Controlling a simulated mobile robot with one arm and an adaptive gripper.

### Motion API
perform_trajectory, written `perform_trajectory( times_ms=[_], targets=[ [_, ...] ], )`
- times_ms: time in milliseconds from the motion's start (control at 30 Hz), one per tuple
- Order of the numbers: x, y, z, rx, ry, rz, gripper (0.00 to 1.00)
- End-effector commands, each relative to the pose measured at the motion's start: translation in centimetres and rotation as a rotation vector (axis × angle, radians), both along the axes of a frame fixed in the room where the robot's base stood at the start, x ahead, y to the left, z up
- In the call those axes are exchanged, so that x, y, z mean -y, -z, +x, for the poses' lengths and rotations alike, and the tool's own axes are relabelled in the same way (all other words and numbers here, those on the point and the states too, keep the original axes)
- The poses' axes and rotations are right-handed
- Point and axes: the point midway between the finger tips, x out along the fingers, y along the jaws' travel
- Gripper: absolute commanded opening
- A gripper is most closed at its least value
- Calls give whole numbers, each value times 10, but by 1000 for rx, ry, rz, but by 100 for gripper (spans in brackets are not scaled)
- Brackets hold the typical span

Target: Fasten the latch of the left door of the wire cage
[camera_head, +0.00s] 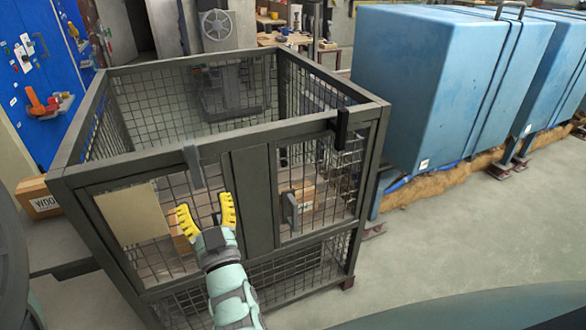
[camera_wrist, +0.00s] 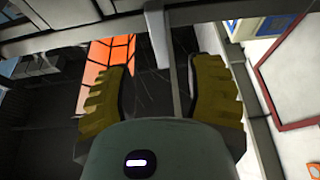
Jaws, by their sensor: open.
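The wire cage (camera_head: 75,150) is dark grey and open at the top. Its left door (camera_head: 107,232) has a beige panel (camera_head: 134,213) and appears in line with the front frame. A grey latch piece (camera_head: 193,167) hangs from the front top rail over the left door; I cannot tell whether it is fastened. My gripper (camera_head: 207,208) has yellow fingers, spread open and empty, just below that latch in front of the left door. In the wrist view, the open fingers (camera_wrist: 160,90) stand on either side of a thin grey bar (camera_wrist: 175,75), with a rail across the top.
The right door (camera_head: 310,190) has a black latch (camera_head: 341,128) at its top. Boxes sit inside the cage. A large blue unit (camera_head: 430,85) stands to the right and a cardboard box (camera_head: 37,198) to the left. Floor (camera_head: 470,245) at front right is clear.

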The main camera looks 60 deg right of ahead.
Motion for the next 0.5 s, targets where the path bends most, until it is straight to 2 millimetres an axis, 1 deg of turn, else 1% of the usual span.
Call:
perform_trajectory(
  times_ms=[33,200,500],
  targets=[
    [-3,3,-8,-2,4,1,53],
    [-11,9,-20,-1,4,0,53],
    [-12,9,-22,2,2,-1,53]
  ],
)
